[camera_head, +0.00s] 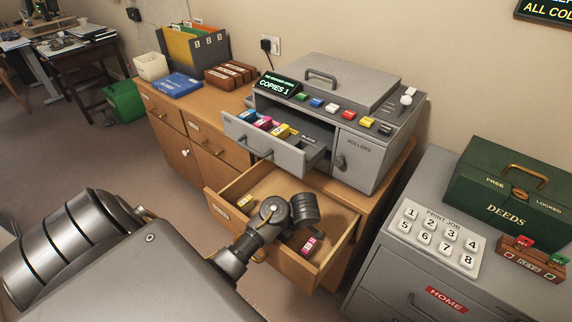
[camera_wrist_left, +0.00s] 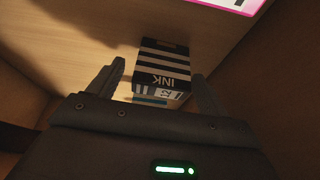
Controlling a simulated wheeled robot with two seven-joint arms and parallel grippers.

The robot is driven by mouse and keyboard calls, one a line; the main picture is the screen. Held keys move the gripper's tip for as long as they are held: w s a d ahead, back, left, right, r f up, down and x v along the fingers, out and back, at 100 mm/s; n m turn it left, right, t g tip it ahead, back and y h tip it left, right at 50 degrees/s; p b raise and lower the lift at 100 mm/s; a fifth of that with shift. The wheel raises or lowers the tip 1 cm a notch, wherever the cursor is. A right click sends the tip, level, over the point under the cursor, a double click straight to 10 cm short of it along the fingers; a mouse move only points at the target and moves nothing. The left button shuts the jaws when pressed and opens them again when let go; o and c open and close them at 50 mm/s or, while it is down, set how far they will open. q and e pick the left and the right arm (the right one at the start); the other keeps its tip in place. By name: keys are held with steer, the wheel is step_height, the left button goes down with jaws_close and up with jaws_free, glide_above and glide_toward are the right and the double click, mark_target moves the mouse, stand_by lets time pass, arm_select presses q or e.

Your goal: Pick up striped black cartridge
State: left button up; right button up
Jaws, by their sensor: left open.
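The striped black cartridge (camera_wrist_left: 163,62) lies on the wooden floor of the open drawer (camera_head: 340,254). It has black and white stripes and an "INK" label, and shows in the left wrist view. My left gripper (camera_wrist_left: 158,75) is open, its fingers pointing down into the drawer, one on each side of the cartridge's near part in that view. I cannot tell whether they touch it. In the head view my left wrist hides the cartridge and the fingers. My right gripper is not in view.
A magenta cartridge (camera_head: 312,243) and a yellow cartridge (camera_head: 245,201) lie in the same drawer. The drawer walls stand close around my gripper. Above and behind it, the grey copier (camera_head: 368,158) has its cartridge tray (camera_head: 300,160) pulled out. A grey cabinet stands at right.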

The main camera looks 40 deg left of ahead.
arm_select(q)
steer(key=shift+a+f, duration=0.15)
steer(key=shift+f, duration=0.2)
steer(key=shift+c, duration=0.2)
steer(key=c, duration=1)
